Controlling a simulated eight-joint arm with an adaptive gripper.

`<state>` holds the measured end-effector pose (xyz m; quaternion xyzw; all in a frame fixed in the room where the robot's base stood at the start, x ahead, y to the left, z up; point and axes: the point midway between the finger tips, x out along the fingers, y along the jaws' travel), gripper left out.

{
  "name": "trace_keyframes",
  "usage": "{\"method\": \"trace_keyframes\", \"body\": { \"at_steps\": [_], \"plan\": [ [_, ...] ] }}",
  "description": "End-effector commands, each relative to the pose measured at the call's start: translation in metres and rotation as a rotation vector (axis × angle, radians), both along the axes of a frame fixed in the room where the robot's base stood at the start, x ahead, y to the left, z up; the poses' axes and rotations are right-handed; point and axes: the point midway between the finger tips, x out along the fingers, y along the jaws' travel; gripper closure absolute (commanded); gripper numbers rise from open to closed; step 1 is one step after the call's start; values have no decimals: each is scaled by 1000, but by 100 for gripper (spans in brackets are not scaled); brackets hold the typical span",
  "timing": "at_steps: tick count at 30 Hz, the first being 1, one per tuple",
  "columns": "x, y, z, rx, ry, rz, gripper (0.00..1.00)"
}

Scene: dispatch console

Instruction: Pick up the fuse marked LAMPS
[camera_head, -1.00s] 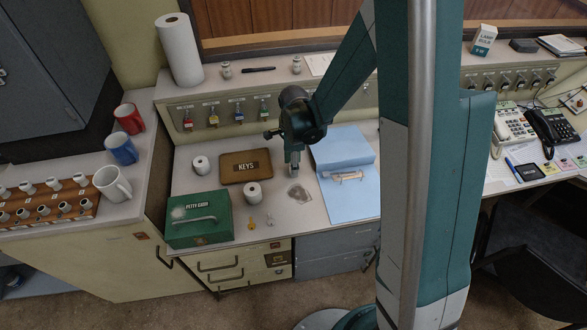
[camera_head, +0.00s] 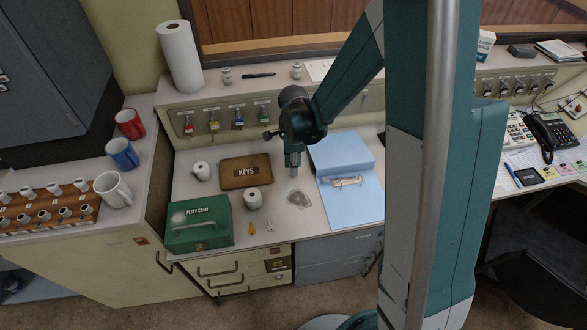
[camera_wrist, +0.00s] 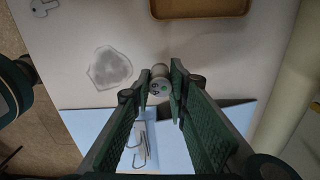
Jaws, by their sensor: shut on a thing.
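My gripper (camera_head: 294,168) points down above the pale desk, between the KEYS tray and the blue folder. In the wrist view my gripper (camera_wrist: 160,92) is shut on a small pale-grey cylinder (camera_wrist: 159,86), apparently a fuse. The desk shows beyond the fingertips. At far left, a brown rack (camera_head: 30,226) holds several white ceramic fuses, their labels unreadable.
A grey stain (camera_head: 299,199) is in front; the blue folder (camera_head: 348,206) is right. Mugs (camera_head: 113,188) stand beside the fuse rack.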

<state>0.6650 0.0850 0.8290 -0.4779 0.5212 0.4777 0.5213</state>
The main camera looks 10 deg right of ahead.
Motion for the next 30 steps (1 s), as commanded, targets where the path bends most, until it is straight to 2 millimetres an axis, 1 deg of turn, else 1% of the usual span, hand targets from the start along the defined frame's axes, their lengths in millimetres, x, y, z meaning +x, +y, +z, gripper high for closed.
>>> {"method": "trace_keyframes", "body": {
  "at_steps": [1, 9, 15, 21, 30],
  "plan": [
    [-1, 0, 7, 0, 0, 0, 96],
    [0, 0, 44, 0, 0, 0, 96],
    [0, 0, 66, 0, 0, 0, 96],
    [0, 0, 76, 0, 0, 0, 96],
    [0, 0, 78, 0, 0, 0, 96]
  ]
}}
